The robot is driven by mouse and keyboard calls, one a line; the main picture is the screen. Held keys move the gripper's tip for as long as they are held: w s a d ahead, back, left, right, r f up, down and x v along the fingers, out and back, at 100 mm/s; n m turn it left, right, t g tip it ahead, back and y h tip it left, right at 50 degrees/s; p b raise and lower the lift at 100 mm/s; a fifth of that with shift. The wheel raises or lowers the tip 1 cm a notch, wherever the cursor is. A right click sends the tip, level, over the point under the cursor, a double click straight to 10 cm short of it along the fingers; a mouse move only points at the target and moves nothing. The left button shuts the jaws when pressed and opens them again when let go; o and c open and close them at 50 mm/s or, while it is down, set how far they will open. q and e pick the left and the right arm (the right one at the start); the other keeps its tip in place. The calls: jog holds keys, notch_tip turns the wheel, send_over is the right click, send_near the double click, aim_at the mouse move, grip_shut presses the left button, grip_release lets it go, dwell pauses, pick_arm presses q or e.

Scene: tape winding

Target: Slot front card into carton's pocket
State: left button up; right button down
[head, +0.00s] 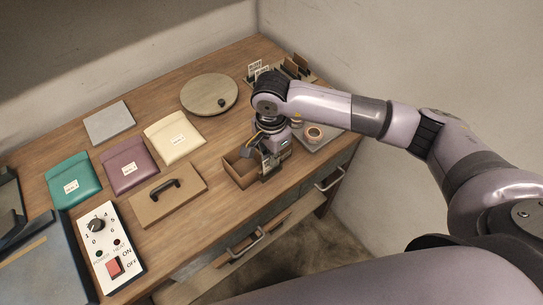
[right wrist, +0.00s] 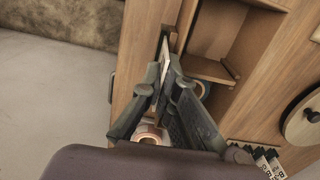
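The open brown carton (head: 238,170) stands near the table's front edge; it also shows in the right wrist view (right wrist: 225,42). My right gripper (head: 269,168) points down at the carton's right side. In the right wrist view its fingers (right wrist: 164,72) are closed on a thin pale card (right wrist: 164,52). The card stands on edge, close beside the carton's outer wall, by a narrow slot. I cannot tell whether its lower edge is in the pocket. Several cards with printed labels (head: 258,68) stand in a rack at the back. My left gripper is out of view.
A tape roll (head: 314,133) sits on a grey plate right of the carton. A round wooden turntable (head: 209,94) is behind. A handled brown panel (head: 166,203), three coloured pouches (head: 122,170) and a switch box (head: 107,243) lie left. Drawers (head: 240,253) jut out in front.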

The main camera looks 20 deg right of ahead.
jog(key=shift+s+f+b, duration=0.3)
jog(key=shift+f+b, duration=0.1)
jog(key=shift+b, duration=0.05)
dwell(0.4)
jog(key=shift+f+b, duration=0.1)
jog(key=shift+b, duration=0.4)
dwell(0.3)
jog(key=c, duration=2.3)
grip_release()
jog(key=o, duration=0.6)
jog(key=shift+w, duration=0.2)
